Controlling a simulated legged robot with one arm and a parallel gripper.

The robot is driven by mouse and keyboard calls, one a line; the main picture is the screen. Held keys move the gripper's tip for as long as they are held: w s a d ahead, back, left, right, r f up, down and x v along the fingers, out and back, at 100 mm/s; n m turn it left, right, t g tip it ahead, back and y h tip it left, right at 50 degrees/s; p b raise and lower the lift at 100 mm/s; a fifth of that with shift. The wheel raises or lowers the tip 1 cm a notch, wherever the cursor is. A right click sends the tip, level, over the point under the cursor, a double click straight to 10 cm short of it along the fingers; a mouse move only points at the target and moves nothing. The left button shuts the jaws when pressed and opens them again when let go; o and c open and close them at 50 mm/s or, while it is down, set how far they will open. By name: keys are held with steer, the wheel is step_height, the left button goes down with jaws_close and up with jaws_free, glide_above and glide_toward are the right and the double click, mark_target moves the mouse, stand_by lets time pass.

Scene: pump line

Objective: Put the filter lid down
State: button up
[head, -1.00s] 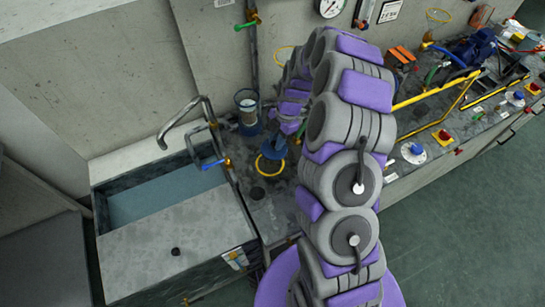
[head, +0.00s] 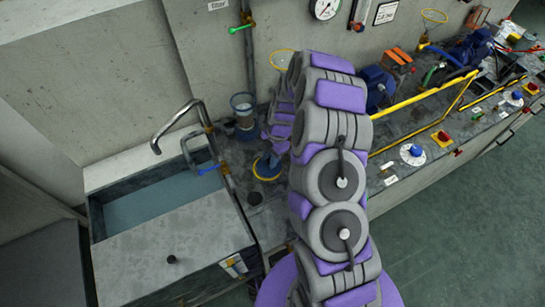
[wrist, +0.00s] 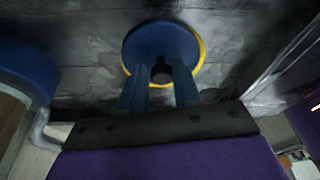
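The filter lid (wrist: 160,45) is a blue disc with a dark knob, seen below my gripper (wrist: 161,82) in the wrist view. The two fingers are on either side of the knob and appear closed on it. A yellow ring (wrist: 201,52) shows past the lid's right and near edges. In the head view the lid (head: 266,163) is low over the yellow ring (head: 258,177) on the bench, partly hidden by my arm. I cannot tell whether the lid touches the bench. The fingertips are hidden there.
A clear filter housing (head: 243,105) with a blue base stands behind and left of the lid. The sink (head: 150,207) with its bent tap (head: 160,135) is to the left. A yellow rail (head: 420,98) and pumps are on the right.

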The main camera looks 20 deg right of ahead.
steer(key=o, duration=0.3)
steer(key=shift+a, duration=0.9)
steer(key=shift+d+r, duration=0.15)
steer(key=shift+d, duration=0.6)
steer(key=shift+d+r, duration=0.2)
steer(key=shift+d, duration=0.1)
steer(key=a+p+v, duration=0.1)
steer(key=p+v, duration=0.1)
steer(key=v, duration=0.9)
steer(key=shift+a+r, duration=0.2)
steer(key=shift+r, duration=0.15)
